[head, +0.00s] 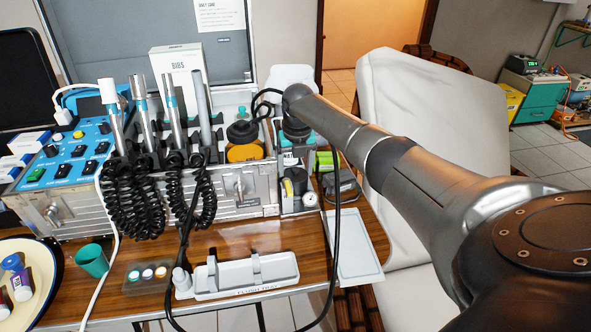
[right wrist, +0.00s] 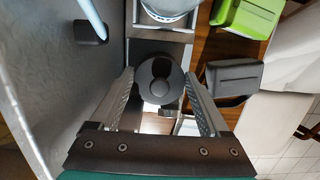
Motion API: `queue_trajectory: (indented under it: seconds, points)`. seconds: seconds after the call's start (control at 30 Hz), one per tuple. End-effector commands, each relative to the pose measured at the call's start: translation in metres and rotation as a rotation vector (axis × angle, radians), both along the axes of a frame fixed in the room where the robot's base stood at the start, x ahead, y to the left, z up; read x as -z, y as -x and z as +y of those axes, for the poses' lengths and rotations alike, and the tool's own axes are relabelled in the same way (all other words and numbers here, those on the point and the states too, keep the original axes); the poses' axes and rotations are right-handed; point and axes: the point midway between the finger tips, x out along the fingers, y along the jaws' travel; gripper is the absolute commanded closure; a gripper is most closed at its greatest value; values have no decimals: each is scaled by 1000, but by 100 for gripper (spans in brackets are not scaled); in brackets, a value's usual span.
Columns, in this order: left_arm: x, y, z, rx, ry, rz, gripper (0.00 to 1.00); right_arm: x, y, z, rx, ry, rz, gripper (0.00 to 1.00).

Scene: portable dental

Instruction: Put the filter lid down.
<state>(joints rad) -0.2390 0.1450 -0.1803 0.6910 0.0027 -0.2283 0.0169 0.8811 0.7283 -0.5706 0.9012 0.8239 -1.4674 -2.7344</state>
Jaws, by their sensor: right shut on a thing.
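My right gripper (right wrist: 160,82) points down in the right wrist view, its two fingers on either side of a dark round lid with a raised knob, which I take for the filter lid (right wrist: 155,68). The gripper is shut on it. In the head view the right gripper (head: 294,150) is at the right end of the metal case, over a small grey compartment. The arm covers most of it there, and the lid is hidden. I cannot tell whether the lid touches anything below. My left gripper is not in view.
A green box (head: 326,161) and a dark grey box (right wrist: 232,78) stand close to the right. An amber jar (head: 244,152) and corded handpieces (head: 172,115) are to the left. A black hose hangs by the gripper. A pale flat tray (head: 354,250) lies empty in front.

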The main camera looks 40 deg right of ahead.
Motion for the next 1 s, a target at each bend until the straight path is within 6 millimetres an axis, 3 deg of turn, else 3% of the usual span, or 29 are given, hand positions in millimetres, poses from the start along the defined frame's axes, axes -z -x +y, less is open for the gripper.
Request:
queue_trajectory:
  seconds: [0.1, 0.13, 0.27, 0.63, 0.77, 0.9, 1.0]
  points:
    - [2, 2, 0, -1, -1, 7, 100, 3, 0, 0, 0, 0, 0, 73]
    - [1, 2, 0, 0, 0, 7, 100, 3, 0, 0, 0, 0, 0, 17]
    - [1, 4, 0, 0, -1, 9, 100, 3, 0, 0, 0, 0, 1, 2]
    - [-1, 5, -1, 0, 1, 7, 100, -2, 0, 0, 0, 0, 0, 0]
    - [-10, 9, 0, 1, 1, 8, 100, -25, 2, 1, -1, 0, -2, 0]
    - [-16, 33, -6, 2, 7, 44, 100, -56, 6, 3, -2, 2, -2, 0]
    - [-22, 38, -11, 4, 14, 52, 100, -78, 9, 5, 0, 1, -3, 0]
